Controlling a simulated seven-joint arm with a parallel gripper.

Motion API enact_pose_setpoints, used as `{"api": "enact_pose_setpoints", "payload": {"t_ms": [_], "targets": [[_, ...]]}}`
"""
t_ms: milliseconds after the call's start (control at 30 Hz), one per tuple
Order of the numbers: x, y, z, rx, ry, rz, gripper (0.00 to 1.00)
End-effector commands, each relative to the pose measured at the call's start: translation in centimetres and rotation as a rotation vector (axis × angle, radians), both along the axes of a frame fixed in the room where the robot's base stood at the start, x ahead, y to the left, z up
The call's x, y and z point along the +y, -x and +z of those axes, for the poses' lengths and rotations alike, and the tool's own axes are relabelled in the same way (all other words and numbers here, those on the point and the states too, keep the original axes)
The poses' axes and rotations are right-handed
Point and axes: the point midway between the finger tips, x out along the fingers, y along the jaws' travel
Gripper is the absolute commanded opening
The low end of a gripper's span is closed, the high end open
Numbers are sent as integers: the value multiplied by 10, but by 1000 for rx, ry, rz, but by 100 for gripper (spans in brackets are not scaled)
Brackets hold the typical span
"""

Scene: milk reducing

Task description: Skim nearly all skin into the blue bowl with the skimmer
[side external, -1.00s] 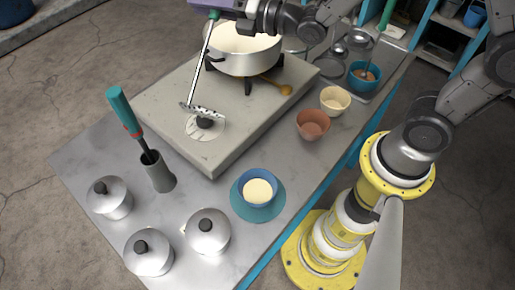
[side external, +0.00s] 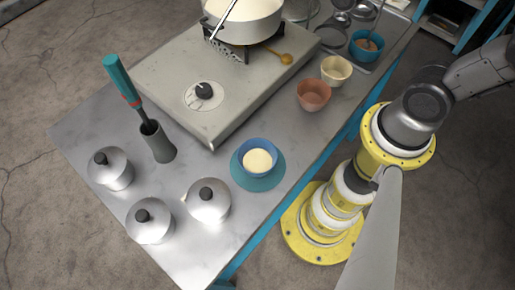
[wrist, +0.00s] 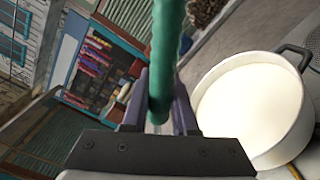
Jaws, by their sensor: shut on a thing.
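My gripper (wrist: 158,105) is shut on the teal handle (wrist: 165,50) of the skimmer in the wrist view; it is out of the side view. The skimmer's shaft and perforated head (side external: 222,47) hang at the top of the side view, in front of the pot's near wall; their exact distance from it is unclear. The white pot (side external: 262,29) holds pale milk (side external: 238,8), also seen in the wrist view (wrist: 245,100); skin cannot be told from milk. The blue bowl (side external: 246,170) sits on a teal saucer (side external: 272,182) with pale cream-coloured content inside.
The pot stands on a grey stove block (side external: 165,70) with a knob (side external: 204,91). Brown (side external: 313,96) and cream (side external: 336,70) bowls and a teal bowl (side external: 365,46) line the right. Lidded canisters (side external: 110,168) and a utensil holder (side external: 158,143) stand at front left.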

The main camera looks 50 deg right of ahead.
Motion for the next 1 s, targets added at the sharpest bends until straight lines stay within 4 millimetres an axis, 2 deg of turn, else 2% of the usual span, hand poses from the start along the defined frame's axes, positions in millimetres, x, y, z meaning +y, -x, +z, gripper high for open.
{"api": "enact_pose_setpoints", "payload": {"t_ms": [367,533,767,1000], "targets": [[0,0,1,-3,4,1,0],[3,0,7,-8,116,14,0],[55,2,44,-45,283,254,0],[120,23,76,-119,389,546,0]]}}
